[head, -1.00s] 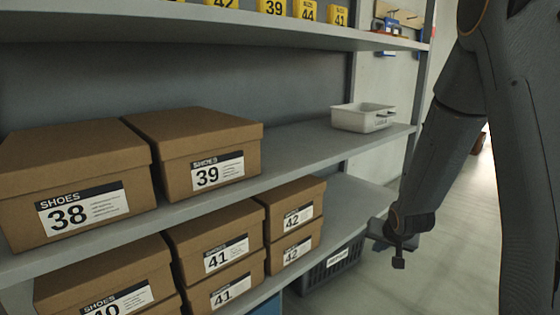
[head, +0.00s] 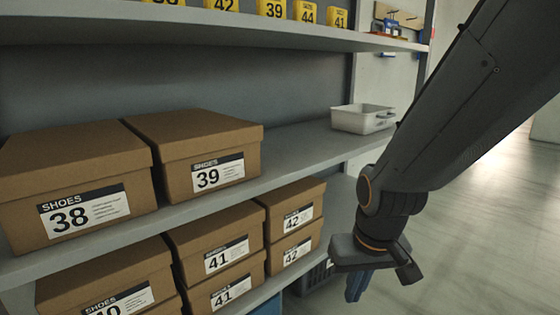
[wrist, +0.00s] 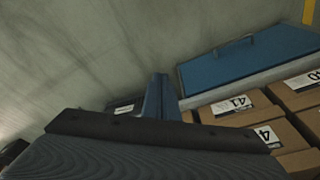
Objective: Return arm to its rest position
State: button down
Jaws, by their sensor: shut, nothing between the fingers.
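My gripper (head: 356,285) hangs below my wrist at the right of the head view, in front of the lower shelf's right end. Its blue fingers are together with nothing between them, and they point down. In the wrist view the shut fingers (wrist: 158,97) stand up in the middle, over the pale floor and the shelf's edge. My arm slopes in from the upper right of the head view.
Shoe boxes 38 (head: 75,190) and 39 (head: 195,155) sit on the middle shelf, with a white bin (head: 362,118) at its right end. Boxes 41 (head: 215,240) and 42 (head: 292,215) are below. A blue lid-like panel (wrist: 240,65) shows in the wrist view. The floor at right is clear.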

jog(key=s+a+r+n+g+y+p, duration=0.1)
jog(key=s+a+r+n, duration=0.2)
jog(key=s+a+r, duration=0.35)
jog(key=s+a+r+n+g+p, duration=0.1)
jog(key=s+a+r+n+p, duration=0.15)
jog(key=s+a, duration=0.65)
jog(key=d+r+m+p, duration=0.2)
jog(key=d+r+p, duration=0.4)
jog(key=r+p, duration=0.3)
jog(key=d+r+m+h+p, duration=0.1)
jog(key=d+r+p, duration=0.6)
jog(key=p, duration=0.8)
jog(key=d+r+m+p, duration=0.3)
jog(key=d+r+p, duration=0.4)
jog(key=r+p, duration=0.5)
jog(key=shift+d+r+m+p, duration=0.15)
jog(key=shift+r+m+p, duration=0.2)
jog(key=shift+r, duration=0.15)
jog(key=shift+w, duration=0.1)
